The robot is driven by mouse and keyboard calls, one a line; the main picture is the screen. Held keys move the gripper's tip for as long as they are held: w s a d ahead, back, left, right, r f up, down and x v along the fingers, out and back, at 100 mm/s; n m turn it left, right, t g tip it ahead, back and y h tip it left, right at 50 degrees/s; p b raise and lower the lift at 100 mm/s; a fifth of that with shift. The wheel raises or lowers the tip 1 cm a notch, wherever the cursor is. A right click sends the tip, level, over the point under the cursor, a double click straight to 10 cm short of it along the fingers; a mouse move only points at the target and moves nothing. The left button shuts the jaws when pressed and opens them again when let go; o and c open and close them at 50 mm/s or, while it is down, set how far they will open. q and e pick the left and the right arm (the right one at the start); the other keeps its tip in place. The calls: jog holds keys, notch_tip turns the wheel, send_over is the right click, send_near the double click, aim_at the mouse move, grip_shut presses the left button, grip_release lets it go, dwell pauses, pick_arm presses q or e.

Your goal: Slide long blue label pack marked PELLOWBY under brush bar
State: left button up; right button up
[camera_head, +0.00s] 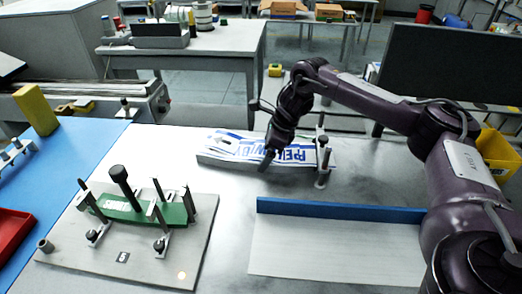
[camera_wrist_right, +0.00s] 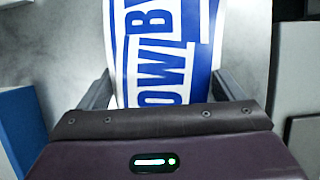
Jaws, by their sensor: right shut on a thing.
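The long PELLOWBY label pack (camera_head: 240,147), white with big blue letters, lies near the back edge of the table on a low grey base. My right gripper (camera_head: 267,160) comes down over its middle and is shut on it. In the right wrist view the fingers stand at both sides of the pack (camera_wrist_right: 165,50). The brush bar (camera_head: 322,150) on its upright posts stands at the right end of the pack. Whether the pack's end lies under the bar or just against it is hard to tell. My left gripper is out of view.
At the left a grey plate (camera_head: 120,258) holds a green label pack (camera_head: 140,212) between clamps and posts. A pale tray (camera_head: 330,250) with a blue back wall (camera_head: 340,211) lies in front. Bare table lies between them.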

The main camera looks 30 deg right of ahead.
jog(key=shift+s+d, duration=0.7)
jog(key=shift+d, duration=0.25)
jog(key=o, duration=1.3)
jog(key=shift+o, duration=0.2)
jog(key=shift+s, duration=0.1)
jog(key=v, duration=0.8)
